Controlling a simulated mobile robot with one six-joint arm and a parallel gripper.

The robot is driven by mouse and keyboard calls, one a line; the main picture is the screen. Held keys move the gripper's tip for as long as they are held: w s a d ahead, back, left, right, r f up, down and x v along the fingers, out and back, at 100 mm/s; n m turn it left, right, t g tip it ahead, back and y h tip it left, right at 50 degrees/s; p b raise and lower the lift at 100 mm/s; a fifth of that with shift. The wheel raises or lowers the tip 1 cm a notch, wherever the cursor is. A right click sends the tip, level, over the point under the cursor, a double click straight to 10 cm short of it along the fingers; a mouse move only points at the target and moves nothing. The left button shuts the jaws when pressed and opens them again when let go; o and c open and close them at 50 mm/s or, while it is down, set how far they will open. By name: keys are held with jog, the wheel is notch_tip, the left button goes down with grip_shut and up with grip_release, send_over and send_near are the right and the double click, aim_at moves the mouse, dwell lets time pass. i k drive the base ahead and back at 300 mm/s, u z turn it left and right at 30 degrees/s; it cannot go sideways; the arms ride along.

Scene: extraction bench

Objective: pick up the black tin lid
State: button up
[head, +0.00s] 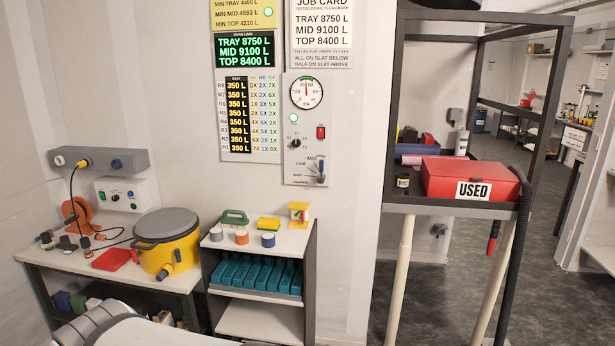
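A small dark tin (403,181) with a pale band stands on the rack shelf, just left of the red box marked USED. Its dark top may be the black tin lid, but it is too small to tell lid from body. No separate black lid can be made out elsewhere. My gripper is not in view.
The red USED box (470,180) fills most of the dark-framed rack (400,208). Rack posts stand around it, and a black hose hangs at its right. A yellow drum (166,256) stands on the left bench (65,262). A low shelf unit (290,238) holds small pots and teal blocks.

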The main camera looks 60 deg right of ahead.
aim_at(402, 179)
jog(key=z, duration=0.6)
jog(key=i, duration=0.1)
jog(key=z, duration=2.4)
jog(key=i, duration=2.5)
jog(key=u, duration=0.65)
